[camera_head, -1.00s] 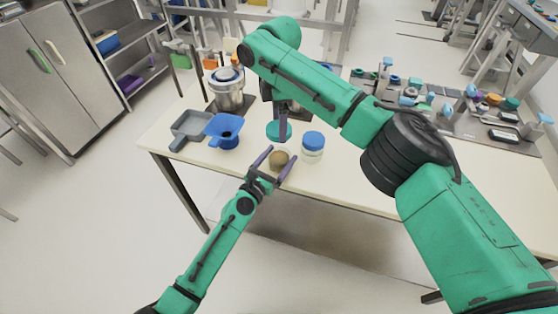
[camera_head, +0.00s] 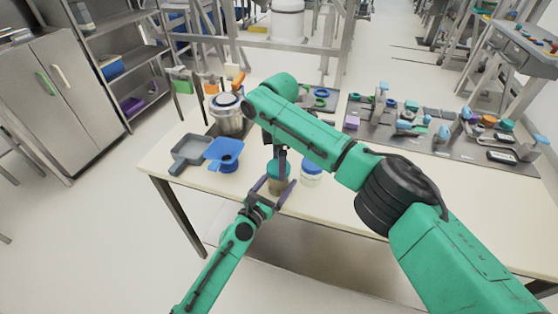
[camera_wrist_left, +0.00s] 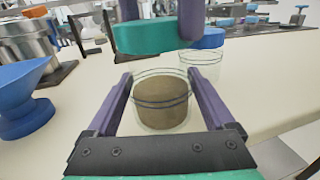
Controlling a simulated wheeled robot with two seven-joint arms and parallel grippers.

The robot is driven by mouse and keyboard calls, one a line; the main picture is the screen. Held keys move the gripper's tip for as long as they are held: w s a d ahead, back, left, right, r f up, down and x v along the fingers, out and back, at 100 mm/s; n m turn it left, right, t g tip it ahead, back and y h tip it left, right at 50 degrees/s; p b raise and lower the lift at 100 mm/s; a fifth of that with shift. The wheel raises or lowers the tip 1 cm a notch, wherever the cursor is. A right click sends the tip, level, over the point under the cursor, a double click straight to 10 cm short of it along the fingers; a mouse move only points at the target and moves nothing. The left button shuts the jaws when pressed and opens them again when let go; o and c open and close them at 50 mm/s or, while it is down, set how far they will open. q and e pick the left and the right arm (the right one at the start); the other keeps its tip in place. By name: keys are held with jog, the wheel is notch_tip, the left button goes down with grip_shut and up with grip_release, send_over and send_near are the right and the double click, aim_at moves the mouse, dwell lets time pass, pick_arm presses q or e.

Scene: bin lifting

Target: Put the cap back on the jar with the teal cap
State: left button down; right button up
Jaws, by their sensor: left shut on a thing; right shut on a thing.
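The open jar (camera_head: 277,187) is clear glass with a brown filling and stands upright near the table's front edge. In the left wrist view, the same jar (camera_wrist_left: 160,105) sits between the two purple fingers of my left gripper (camera_wrist_left: 160,88), which is shut on it. The teal cap (camera_head: 278,168) is held by my right gripper (camera_head: 281,158) over the jar. The left wrist view shows the cap (camera_wrist_left: 155,37) above the jar mouth, level, with a small gap between them. The right arm partly hides the right gripper.
A jar with a blue cap (camera_head: 312,172) stands close to the right. Small parts lie on a dark mat (camera_head: 440,145) at the right.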

pick_arm(q)
jog(key=shift+f, duration=0.15)
pick_arm(e)
jog(key=shift+f, duration=0.7)
jog(key=shift+f, duration=0.65)
jog(key=o, duration=1.1)
pick_arm(q)
jog(key=shift+f, duration=0.1)
jog(key=shift+s, duration=0.1)
grip_release()
pick_arm(e)
notch_tip(320, 180, up, 12)
